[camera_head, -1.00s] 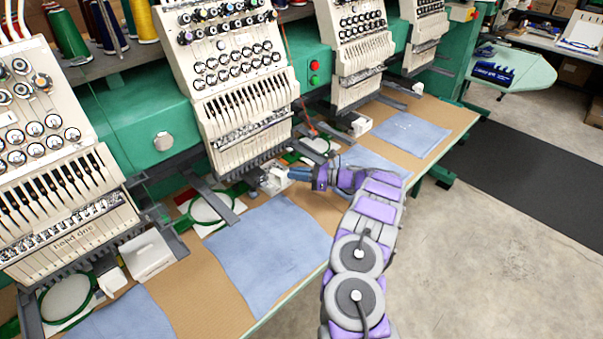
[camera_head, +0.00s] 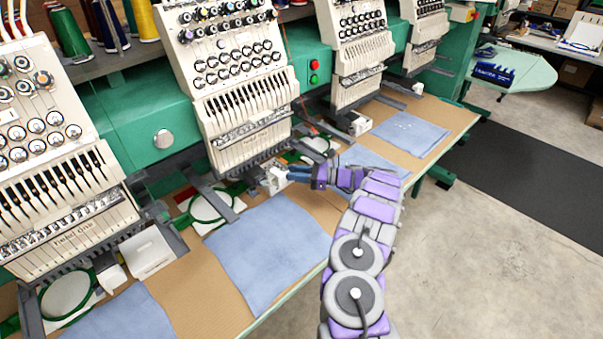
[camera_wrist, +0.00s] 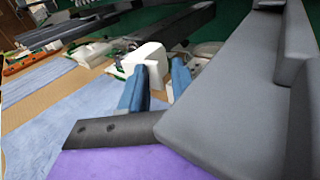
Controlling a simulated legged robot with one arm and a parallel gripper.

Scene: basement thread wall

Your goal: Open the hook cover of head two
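Head two (camera_head: 240,90) is the cream embroidery head in the middle of the head view. A small white block, apparently its hook cover (camera_head: 271,181), sits low by its front right corner, above the work table. It also shows in the wrist view (camera_wrist: 148,56). My gripper (camera_head: 290,173) reaches in from the right, its tips at the block. In the wrist view the two blue fingers of my gripper (camera_wrist: 157,84) stand apart, with part of the white block between and beyond them. Whether they touch it I cannot tell.
A green hoop (camera_head: 212,206) lies left of the block, beside a dark arm. Blue cloth (camera_head: 268,240) covers the tan table (camera_head: 195,300) in front. Head one (camera_head: 60,190) stands left, with a white box (camera_head: 147,252) below it. More heads stand right.

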